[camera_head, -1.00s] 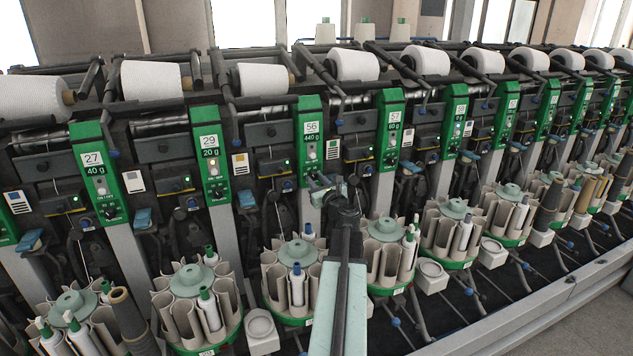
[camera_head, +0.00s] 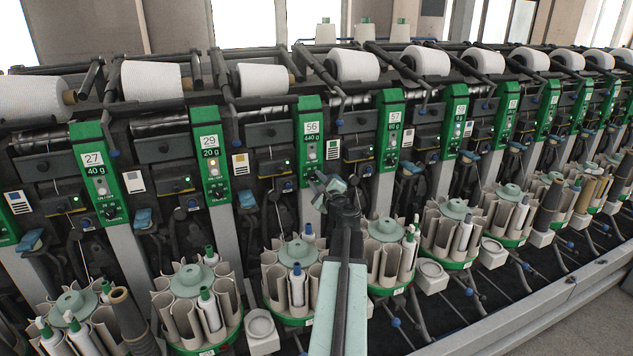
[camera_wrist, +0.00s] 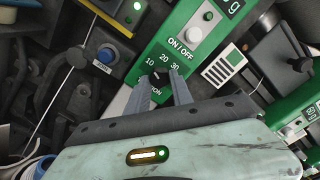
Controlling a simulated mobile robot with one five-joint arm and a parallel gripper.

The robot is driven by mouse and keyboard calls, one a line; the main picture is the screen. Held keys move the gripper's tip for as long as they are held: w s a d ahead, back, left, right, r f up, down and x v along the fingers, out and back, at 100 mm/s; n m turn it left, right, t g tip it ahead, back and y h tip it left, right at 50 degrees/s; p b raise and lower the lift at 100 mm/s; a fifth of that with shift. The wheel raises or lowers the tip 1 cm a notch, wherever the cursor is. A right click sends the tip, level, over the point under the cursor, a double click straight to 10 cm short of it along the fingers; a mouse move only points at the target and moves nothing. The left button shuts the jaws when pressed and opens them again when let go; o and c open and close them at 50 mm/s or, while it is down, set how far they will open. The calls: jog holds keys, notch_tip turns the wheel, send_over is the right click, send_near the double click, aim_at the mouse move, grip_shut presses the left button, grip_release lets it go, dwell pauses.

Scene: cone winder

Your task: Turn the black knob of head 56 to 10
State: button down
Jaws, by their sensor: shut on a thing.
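Head 56 is the green panel (camera_head: 310,104) with the white 56 label, near the middle of the head view. My gripper (camera_wrist: 161,77) is at the lower part of this panel, its two grey fingers on either side of the black knob (camera_wrist: 158,80). It is shut on the knob. The printed marks 10, 20 and 30 curve above the knob in the wrist view, below the ON / OFF lettering. The fingers cover much of the knob, and I cannot tell where its pointer stands. In the head view my gripper (camera_head: 317,186) hides the knob.
A grey round button (camera_wrist: 194,35) sits above the ON / OFF lettering. A blue button (camera_wrist: 105,54) is to the left on a dark box. Neighbouring panels 29 (camera_head: 209,141) and 57 (camera_head: 393,118) flank head 56. A bobbin magazine (camera_head: 296,252) stands below.

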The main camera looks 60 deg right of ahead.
jog(key=shift+n, duration=0.7)
jog(key=c, duration=1.1)
grip_release()
jog(key=v, duration=0.8)
jog(key=shift+w, duration=0.1)
